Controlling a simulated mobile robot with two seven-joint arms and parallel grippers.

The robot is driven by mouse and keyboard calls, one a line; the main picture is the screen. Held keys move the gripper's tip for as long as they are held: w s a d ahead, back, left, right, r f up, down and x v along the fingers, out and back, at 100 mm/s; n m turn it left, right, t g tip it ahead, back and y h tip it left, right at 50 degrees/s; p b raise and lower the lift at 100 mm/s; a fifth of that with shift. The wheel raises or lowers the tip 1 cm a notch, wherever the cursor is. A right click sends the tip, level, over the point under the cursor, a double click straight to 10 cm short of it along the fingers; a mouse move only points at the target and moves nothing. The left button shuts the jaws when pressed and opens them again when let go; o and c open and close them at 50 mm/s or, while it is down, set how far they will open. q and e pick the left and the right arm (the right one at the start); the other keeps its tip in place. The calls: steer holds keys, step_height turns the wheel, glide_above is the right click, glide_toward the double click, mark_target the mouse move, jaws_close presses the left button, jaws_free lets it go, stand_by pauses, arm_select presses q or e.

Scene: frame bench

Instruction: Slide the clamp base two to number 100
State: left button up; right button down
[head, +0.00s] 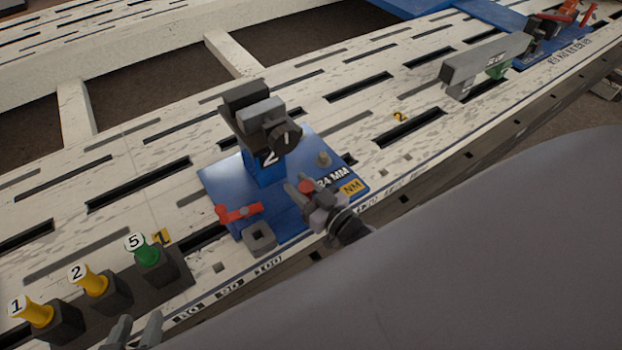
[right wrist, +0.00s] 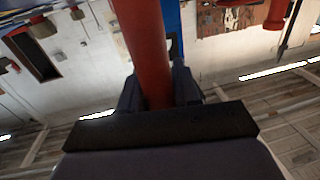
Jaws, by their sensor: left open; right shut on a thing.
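Clamp base two is a blue plate (head: 215,183) with an upright post marked 2 and a dark clamp head (head: 262,115) on top. It sits on the slotted white bench. The plate bears "34 MM" and a yellow "NM" label. My right gripper (head: 308,190) is at its front right, shut on a red handle, which shows as a red rod (right wrist: 145,50) between the fingers in the right wrist view. My left gripper (head: 136,332) is open and empty at the bottom left edge. Scale labels (head: 230,291) run along the bench's front edge; I cannot read 100 surely.
A dark holder (head: 118,293) with numbered pins 1, 2 and 5 stands at the left. A red lever (head: 240,213) lies on the plate's left. A grey bar clamp (head: 485,65) and another blue base (head: 560,50) stand at the far right. The bench between is mostly clear.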

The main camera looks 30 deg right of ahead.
arm_select(q)
steer(key=shift+a, duration=0.1)
arm_select(e)
steer(key=shift+a, duration=0.6)
steer(key=c, duration=0.9)
jaws_free()
steer(key=shift+d, duration=0.1)
steer(key=shift+s, duration=0.1)
steer(key=shift+s, duration=0.25)
arm_select(q)
steer(key=shift+s+a+f+g+p, duration=0.4)
steer(key=shift+a+f+p, duration=0.15)
steer(key=shift+p, duration=0.4)
arm_select(e)
steer(key=shift+v, duration=3.3)
arm_select(q)
steer(key=shift+r, duration=0.1)
